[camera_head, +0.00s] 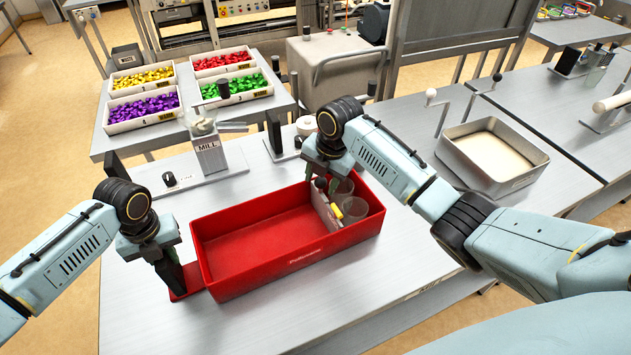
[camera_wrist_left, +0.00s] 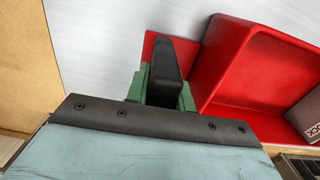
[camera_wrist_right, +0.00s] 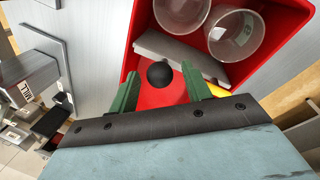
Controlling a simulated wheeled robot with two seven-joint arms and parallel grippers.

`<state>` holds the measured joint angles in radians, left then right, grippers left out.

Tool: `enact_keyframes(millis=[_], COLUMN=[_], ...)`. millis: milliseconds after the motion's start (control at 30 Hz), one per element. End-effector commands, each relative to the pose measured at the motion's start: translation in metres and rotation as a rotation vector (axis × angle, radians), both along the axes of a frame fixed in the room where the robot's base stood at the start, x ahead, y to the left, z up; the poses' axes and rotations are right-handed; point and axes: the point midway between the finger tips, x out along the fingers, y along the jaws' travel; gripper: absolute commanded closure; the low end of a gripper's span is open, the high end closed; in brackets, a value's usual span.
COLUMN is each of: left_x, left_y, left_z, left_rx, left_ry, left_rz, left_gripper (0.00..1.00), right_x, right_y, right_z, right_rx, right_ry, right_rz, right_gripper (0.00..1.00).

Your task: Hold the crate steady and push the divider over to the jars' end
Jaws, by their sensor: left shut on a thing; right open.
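The red crate (camera_head: 262,246) sits on the grey table, its left part empty. The grey divider (camera_head: 322,208) stands across it near the right end; it also shows in the right wrist view (camera_wrist_right: 175,52). Two clear jars (camera_head: 356,214) (camera_wrist_right: 236,36) stand beyond it at the right end. Contact with the knob cannot be told.
The mill (camera_head: 209,153) stands behind the crate. A metal pan (camera_head: 493,155) with pale contents is at the right. Several bins of coloured pieces (camera_head: 143,108) stand at the back left. The table in front is clear.

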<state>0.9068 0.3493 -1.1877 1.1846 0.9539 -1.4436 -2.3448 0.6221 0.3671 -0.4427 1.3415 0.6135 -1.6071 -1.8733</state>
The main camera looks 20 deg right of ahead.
Motion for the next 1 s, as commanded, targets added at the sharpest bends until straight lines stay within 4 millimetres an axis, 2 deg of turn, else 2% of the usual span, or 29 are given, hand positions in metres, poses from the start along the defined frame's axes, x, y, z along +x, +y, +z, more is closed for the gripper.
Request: enact_keyframes(millis=[33, 300, 500, 700, 1000], left_x=[-0.004, -0.004, -0.004, -0.004, -0.004], left_y=[0.001, 0.001, 0.001, 0.001, 0.001], left_z=[-0.006, -0.006, -0.006, -0.006, -0.006], left_rx=[0.006, 0.006, 0.006, 0.006, 0.006], left_ry=[0.011, 0.011, 0.011, 0.011, 0.010], left_rz=[0.002, 0.001, 0.001, 0.001, 0.000], left_gripper=[1.00, 1.00, 1.00, 1.00, 1.00], right_x=[0.000, -0.010, -0.015, -0.018, -0.018], right_y=[-0.002, -0.009, -0.013, -0.013, -0.013], right_z=[0.009, 0.067, 0.095, 0.104, 0.104], right_rx=[-0.003, -0.004, -0.004, -0.002, -0.003], right_ry=[-0.006, -0.007, -0.003, 0.000, -0.001], right_rz=[0.001, 0.001, -0.001, 0.000, -0.001], right_gripper=[0.52, 0.52, 0.52, 0.52, 0.52])
